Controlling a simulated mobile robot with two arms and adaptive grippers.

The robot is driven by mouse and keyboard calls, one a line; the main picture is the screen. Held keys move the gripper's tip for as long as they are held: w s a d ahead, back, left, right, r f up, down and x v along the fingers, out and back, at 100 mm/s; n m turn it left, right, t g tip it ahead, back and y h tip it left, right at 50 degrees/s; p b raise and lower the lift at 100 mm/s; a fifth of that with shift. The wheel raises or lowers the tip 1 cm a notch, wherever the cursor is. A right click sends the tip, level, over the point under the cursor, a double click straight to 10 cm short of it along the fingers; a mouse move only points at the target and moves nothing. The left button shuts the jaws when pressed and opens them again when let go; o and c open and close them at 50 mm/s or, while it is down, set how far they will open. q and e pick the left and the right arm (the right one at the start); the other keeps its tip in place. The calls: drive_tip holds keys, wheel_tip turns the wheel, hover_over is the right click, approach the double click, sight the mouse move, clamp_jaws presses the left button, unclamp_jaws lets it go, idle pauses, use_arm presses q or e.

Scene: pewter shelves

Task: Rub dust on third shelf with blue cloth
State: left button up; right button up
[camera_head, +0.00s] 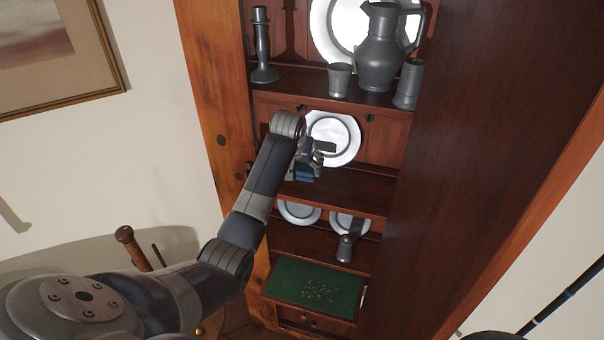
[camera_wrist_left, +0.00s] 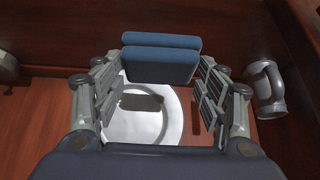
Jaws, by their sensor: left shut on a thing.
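My left gripper (camera_head: 312,158) reaches into the cabinet, in front of a white-lit plate (camera_head: 345,150) on the middle shelf. It is shut on a folded blue cloth (camera_head: 303,173), held just above the shelf board (camera_head: 350,190). In the left wrist view, the blue cloth (camera_wrist_left: 160,65) sits between the two fingers of my left gripper (camera_wrist_left: 160,75). The plate (camera_wrist_left: 150,128) shows behind and below it. I cannot make out dust on this shelf board. My right gripper is not in view.
Above stand a pewter pitcher (camera_head: 380,50), cups and a candlestick (camera_head: 262,45). Below are two plates and a grey mug (camera_head: 346,247). Small specks lie on a green surface (camera_head: 290,275) lower down. The cabinet's side walls (camera_head: 480,120) bound the space.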

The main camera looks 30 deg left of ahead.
use_arm(q)
drive_tip(key=shift+a+r, duration=0.25)
drive_tip(key=shift+r, duration=0.6)
drive_tip(key=shift+d+r, duration=0.1)
drive_tip(key=shift+r, duration=0.5)
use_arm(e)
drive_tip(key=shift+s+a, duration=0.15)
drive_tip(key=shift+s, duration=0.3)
